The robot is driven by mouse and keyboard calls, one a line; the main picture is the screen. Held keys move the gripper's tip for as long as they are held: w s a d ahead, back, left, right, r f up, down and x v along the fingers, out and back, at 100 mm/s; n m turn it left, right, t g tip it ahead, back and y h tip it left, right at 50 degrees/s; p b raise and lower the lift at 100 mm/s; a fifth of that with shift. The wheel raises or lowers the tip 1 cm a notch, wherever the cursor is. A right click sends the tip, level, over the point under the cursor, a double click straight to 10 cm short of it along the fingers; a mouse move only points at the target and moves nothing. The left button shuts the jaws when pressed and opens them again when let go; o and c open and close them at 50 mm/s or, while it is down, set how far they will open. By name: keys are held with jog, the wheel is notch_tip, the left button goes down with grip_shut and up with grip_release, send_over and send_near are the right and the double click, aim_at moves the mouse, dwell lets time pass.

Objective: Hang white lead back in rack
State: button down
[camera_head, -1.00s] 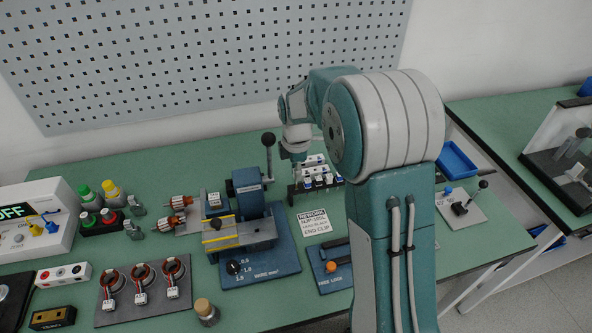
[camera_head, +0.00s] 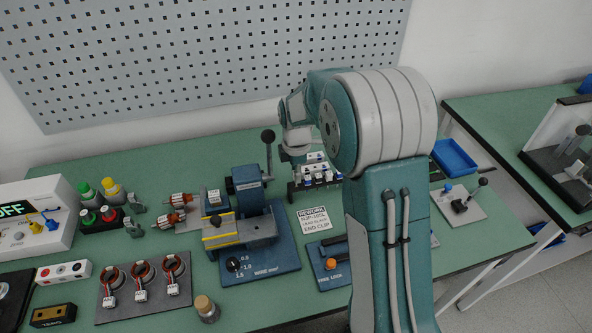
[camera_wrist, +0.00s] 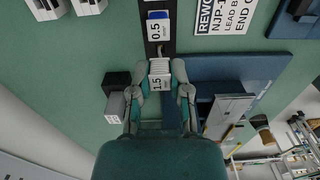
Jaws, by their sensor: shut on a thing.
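The white lead (camera_wrist: 159,68), a ribbed white block marked 1.5, is between the fingers of my gripper (camera_wrist: 160,78) in the wrist view. My gripper is shut on it. The lead is at the near end of the dark rack (camera_wrist: 149,50), in line with a blue-and-white lead marked 0.5 (camera_wrist: 158,28). I cannot tell whether the white lead touches the rack or is above it. In the head view the rack (camera_head: 318,183) stands behind the bench tool, and my gripper (camera_head: 300,164) is at its left end, its fingertips hard to make out.
A blue crimping press (camera_head: 245,190) with an upright lever stands left of the rack. A rework sign (camera_head: 314,218) lies in front of it. A dark-and-grey block (camera_wrist: 116,95) is close beside my gripper in the wrist view. A blue tray (camera_head: 455,157) is at right.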

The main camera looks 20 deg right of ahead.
jog(key=shift+f, duration=0.4)
jog(key=shift+f, duration=0.1)
jog(key=shift+f, duration=0.85)
jog(key=c, duration=0.5)
grip_release()
